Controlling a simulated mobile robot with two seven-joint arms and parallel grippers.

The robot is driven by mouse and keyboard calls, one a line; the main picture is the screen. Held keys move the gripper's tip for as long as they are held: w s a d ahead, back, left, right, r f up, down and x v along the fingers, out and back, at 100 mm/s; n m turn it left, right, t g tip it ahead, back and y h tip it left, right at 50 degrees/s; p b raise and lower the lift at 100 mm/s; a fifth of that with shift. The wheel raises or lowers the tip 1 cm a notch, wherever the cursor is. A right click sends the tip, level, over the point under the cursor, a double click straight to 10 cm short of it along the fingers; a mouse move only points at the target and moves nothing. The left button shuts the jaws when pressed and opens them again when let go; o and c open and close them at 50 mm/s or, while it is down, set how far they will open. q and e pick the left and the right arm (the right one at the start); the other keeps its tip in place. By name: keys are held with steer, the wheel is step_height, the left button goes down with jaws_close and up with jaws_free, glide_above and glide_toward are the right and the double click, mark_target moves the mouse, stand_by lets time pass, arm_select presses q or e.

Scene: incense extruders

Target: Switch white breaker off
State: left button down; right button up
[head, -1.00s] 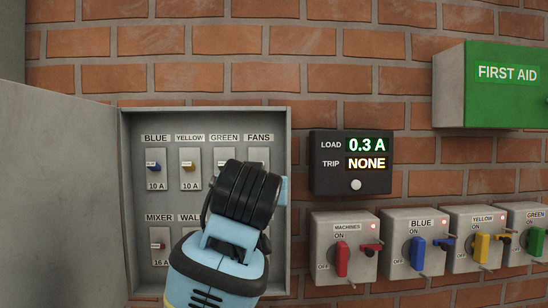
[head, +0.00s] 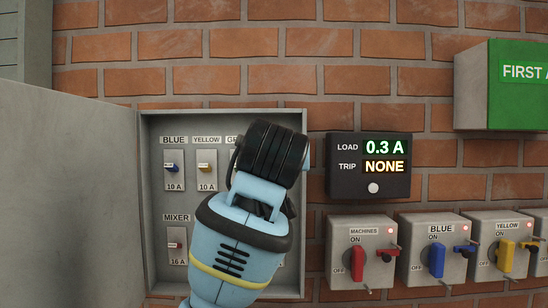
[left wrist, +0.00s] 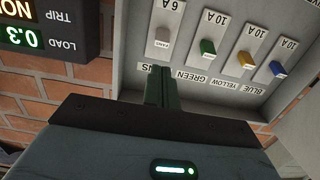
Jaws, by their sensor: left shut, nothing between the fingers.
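A pale breaker toggle (left wrist: 162,42), on a 6 A plate, shows in the left wrist view, which is upside down. Its label is partly covered by my fingers and ends in "NS". My left gripper (left wrist: 163,70) is shut and empty, its fingertips over that label, beside the plate; I cannot tell whether they touch. In the head view my left wrist hides this breaker and my fingertips. The open grey breaker box (head: 296,118) has blue (head: 172,167) and yellow (head: 206,166) breakers at upper left. A green breaker (left wrist: 207,47) sits beside the pale one.
The box door (head: 65,190) stands open at left. A display (head: 370,165) right of the box reads 0.3 A, TRIP NONE. Below it are rotary switch boxes, including machines (head: 358,258) and blue (head: 437,255). A green first aid box (head: 515,95) is at upper right.

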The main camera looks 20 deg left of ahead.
arm_select(q)
steer(key=x, duration=0.7)
steer(key=shift+w+f, duration=0.1)
